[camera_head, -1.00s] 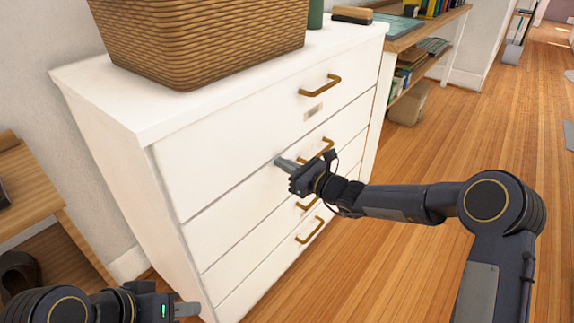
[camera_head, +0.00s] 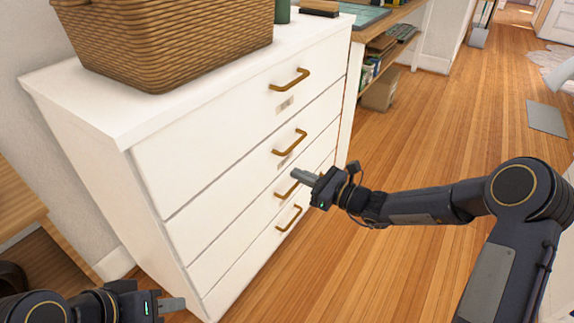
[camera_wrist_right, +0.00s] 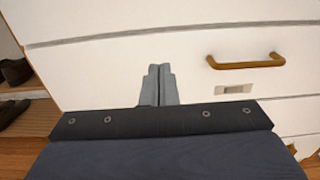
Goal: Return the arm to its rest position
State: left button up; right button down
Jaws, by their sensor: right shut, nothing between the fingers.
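My right gripper (camera_head: 303,177) is in front of the white dresser (camera_head: 190,180) in the head view, near the lower drawers. Its fingers are together with nothing between them. In the right wrist view the right gripper (camera_wrist_right: 158,84) points at a white drawer front, left of a brass handle (camera_wrist_right: 245,62). No handle is in its grip. My left gripper (camera_head: 172,304) is at the lower left of the head view, partly cut off by the frame; its finger gap is not clear.
A wicker basket (camera_head: 165,40) and a green object (camera_head: 282,11) stand on the dresser top. A shelf desk (camera_head: 385,40) with books is behind it. A wooden rack (camera_head: 18,205) is at the left edge.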

jog(key=s+d+r+n+g+h, duration=0.1)
jog(key=s+d+r+n+g, duration=0.2)
jog(key=s+n, duration=0.5)
jog(key=s+d+r+n+g+h, duration=0.1)
jog(key=s+r+n+g, duration=0.2)
jog(key=s+r+n, duration=0.45)
jog(key=s+d+f+n+t+h, duration=0.1)
jog(key=s+d+f+n+h, duration=0.1)
jog(key=s+d+h, duration=0.3)
jog(key=s+d+f+n+h, duration=0.1)
jog(key=s+d+f+n, duration=0.2)
jog(key=s, duration=0.5)
jog(key=s+d+f+n+t+h, duration=0.1)
jog(key=s+d+f+n+h, duration=0.1)
jog(key=s+d+h, duration=0.3)
notch_tip(320, 180, up, 31)
jog(key=s+y+p, duration=0.1)
jog(key=p, duration=2.9)
jog(key=shift+s+a+f+n+y+p, duration=0.15)
jog(key=shift+a+f+n+y+p, duration=0.1)
jog(key=shift+n+y+p, duration=0.15)
